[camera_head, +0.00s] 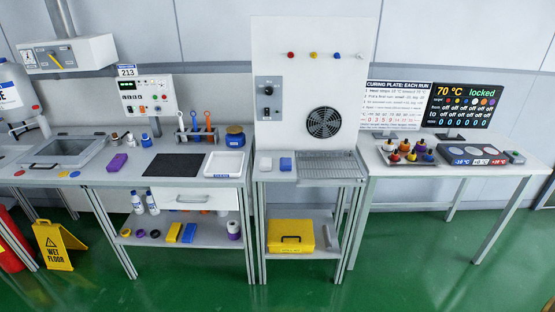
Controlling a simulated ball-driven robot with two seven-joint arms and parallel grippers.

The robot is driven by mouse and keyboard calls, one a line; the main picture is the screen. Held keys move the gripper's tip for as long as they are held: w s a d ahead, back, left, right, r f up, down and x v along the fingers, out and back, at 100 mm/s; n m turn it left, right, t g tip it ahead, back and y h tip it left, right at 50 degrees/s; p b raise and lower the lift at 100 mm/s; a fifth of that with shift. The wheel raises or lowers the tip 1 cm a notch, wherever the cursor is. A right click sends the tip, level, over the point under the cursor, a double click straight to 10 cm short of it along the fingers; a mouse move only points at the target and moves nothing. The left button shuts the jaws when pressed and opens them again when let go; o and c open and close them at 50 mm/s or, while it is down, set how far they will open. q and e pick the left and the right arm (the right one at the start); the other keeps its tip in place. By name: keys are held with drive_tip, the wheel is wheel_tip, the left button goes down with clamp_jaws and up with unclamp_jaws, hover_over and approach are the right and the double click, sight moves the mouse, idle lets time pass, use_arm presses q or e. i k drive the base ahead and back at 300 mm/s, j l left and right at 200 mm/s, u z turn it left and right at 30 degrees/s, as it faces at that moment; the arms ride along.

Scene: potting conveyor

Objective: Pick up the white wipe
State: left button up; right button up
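A small, pale grey-white folded piece (265,164), which looks like the white wipe, lies on the left end of the middle bench. A small blue block (286,164) lies just to its right, with a narrow gap between them. Neither of my grippers is in view, and nothing touches or covers the pale piece.
A metal grate (328,168) fills the right of the middle bench, under a tall white panel with a fan (324,122). The green floor (200,290) in front is clear.

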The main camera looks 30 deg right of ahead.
sight(265, 163)
drive_tip(key=i+j+z, duration=0.15)
drive_tip(key=i+z, duration=0.3)
drive_tip(key=i+j+z, duration=0.4)
drive_tip(key=k+l, duration=0.1)
drive_tip(key=l, duration=0.05)
